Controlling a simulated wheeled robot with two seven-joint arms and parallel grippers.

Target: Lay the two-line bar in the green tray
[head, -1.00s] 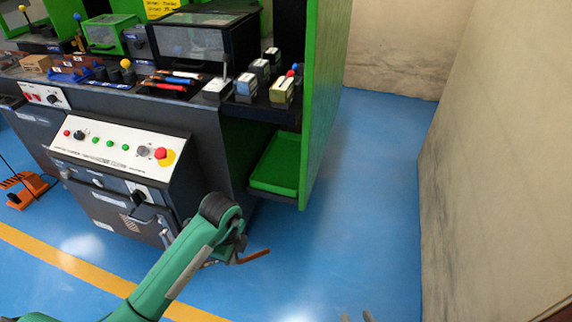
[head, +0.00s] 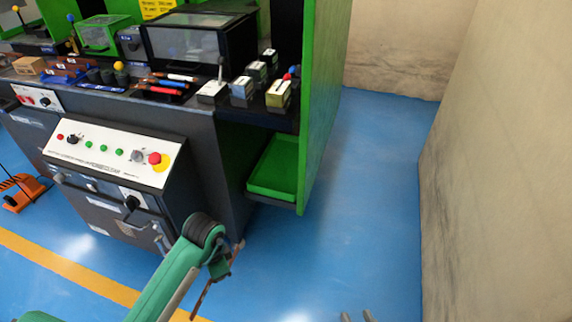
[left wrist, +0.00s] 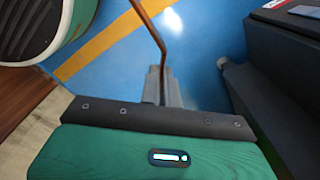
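The green tray (head: 249,190) sits on a low shelf at the right end of the machine and looks empty. A copper-coloured bent bar (head: 205,290) hangs at my left gripper (head: 224,268), in front of the machine and left of the tray, apart from it. In the left wrist view, the bar (left wrist: 147,25) runs down between the fingers of my left gripper (left wrist: 163,82), which are shut on it. I cannot make out line marks on it. My right gripper (head: 357,316) shows only two fingertips at the bottom edge, spread apart with nothing visible between them.
A green upright panel (head: 325,100) stands right of the tray. The control box (head: 110,157) juts from the machine front left of it. A beige wall (head: 495,170) bounds the right side. The blue floor (head: 370,200) between panel and wall is clear.

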